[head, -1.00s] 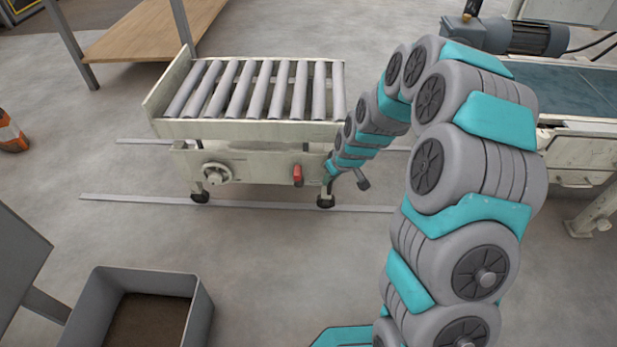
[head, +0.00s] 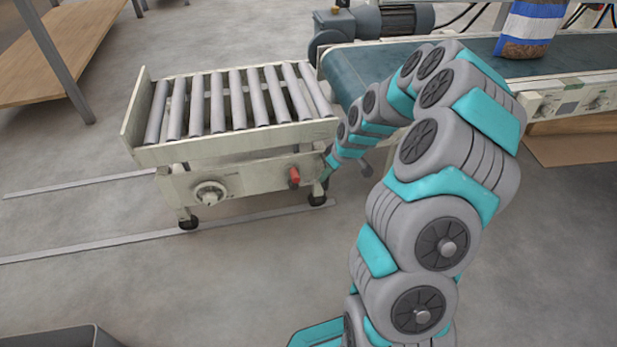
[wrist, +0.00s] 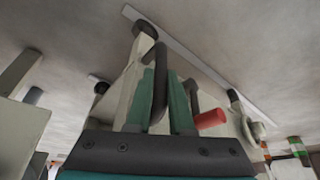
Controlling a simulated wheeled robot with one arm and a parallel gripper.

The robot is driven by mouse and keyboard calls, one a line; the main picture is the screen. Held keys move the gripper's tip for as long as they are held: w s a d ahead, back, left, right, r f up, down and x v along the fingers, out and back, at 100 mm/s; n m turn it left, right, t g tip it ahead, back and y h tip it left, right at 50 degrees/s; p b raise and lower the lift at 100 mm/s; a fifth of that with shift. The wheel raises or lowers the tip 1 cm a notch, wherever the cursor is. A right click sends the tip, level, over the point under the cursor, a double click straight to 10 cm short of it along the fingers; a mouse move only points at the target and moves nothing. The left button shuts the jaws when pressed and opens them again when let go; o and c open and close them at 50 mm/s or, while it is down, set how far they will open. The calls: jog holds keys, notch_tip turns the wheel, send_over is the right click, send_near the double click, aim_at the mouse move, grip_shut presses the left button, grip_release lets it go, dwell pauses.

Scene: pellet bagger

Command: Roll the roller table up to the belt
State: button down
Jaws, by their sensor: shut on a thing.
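The roller table (head: 235,150) has grey rollers and a cream frame on casters, with a round handwheel (head: 210,194) and a red knob (head: 293,177) on its front. Its right end is close to the left end of the belt (head: 400,65); my arm partly hides the junction, so I cannot tell whether they touch. My gripper (head: 327,170) is at the table's front right corner. In the wrist view, my gripper (wrist: 163,82) is shut on a dark bar handle (wrist: 160,68) beside the red knob (wrist: 210,119).
Floor rails (head: 130,241) run under the table, and the front one ends near its right caster. A motor (head: 385,20) sits behind the belt's left end, and a bag (head: 530,28) stands on the belt. A wooden bench (head: 60,60) is at the back left. A grey bin (head: 60,338) is at the lower left.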

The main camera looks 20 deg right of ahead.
jog(key=shift+d, duration=1.15)
jog(key=c, duration=0.8)
grip_release()
jog(key=shift+d, duration=0.15)
jog(key=v, duration=0.8)
jog(key=shift+p, duration=0.45)
